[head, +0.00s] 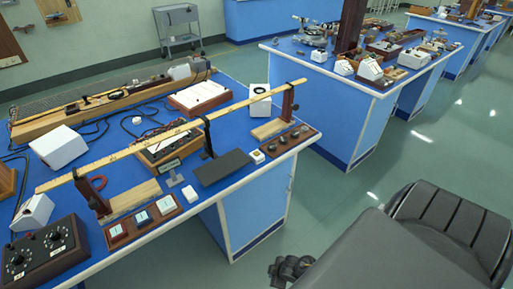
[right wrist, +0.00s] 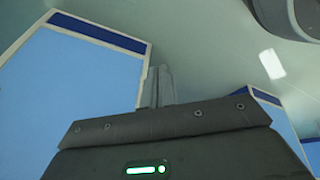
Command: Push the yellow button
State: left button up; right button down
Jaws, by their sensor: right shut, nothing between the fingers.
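I cannot make out a clearly yellow button in either view. A wooden block with three pale square-topped pieces (head: 142,218) lies near the front edge of the blue bench. A small cream-coloured piece (head: 257,156) sits farther right, beside a wooden strip with several dark round knobs (head: 287,143). My right gripper (head: 290,268) is low at the bottom of the head view, in front of the bench and apart from everything on it. In the right wrist view its fingers (right wrist: 157,86) are together and empty, with a blue cabinet panel behind. My left gripper is not in view.
A long wooden rule (head: 170,135) on stands spans the near bench. A dark box with dials (head: 42,255) is at its left front, and a dark flat plate (head: 222,167) lies near its front edge. Another bench (head: 375,75) stands behind; open green floor lies to the right.

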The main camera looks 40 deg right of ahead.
jog(key=w+r+n+t+p, duration=0.1)
jog(key=w+r+n+p, duration=0.15)
jog(key=w+r, duration=0.6)
jog(key=w+r+n+t+p, duration=0.1)
jog(key=w+r+n+p, duration=0.15)
jog(key=w+r, duration=0.65)
notch_tip(320, 180, up, 30)
jog(key=n+t+p, duration=0.2)
jog(key=n+p, duration=0.1)
jog(key=n, duration=1)
send_over(258, 154)
jog(key=s+a, duration=0.1)
jog(key=a, duration=0.7)
jog(key=shift+d, duration=0.1)
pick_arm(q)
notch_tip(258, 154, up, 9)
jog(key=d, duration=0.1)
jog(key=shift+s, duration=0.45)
pick_arm(e)
jog(key=w+d+r+n, duration=0.1)
jog(key=d+r+n, duration=0.1)
jog(key=d+r, duration=0.3)
jog(key=d, duration=0.3)
jog(key=shift+n+g, duration=0.3)
jog(key=shift+n, duration=0.1)
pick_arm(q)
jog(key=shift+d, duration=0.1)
pick_arm(e)
jog(key=shift+a+f, duration=0.1)
jog(key=shift+f, duration=0.05)
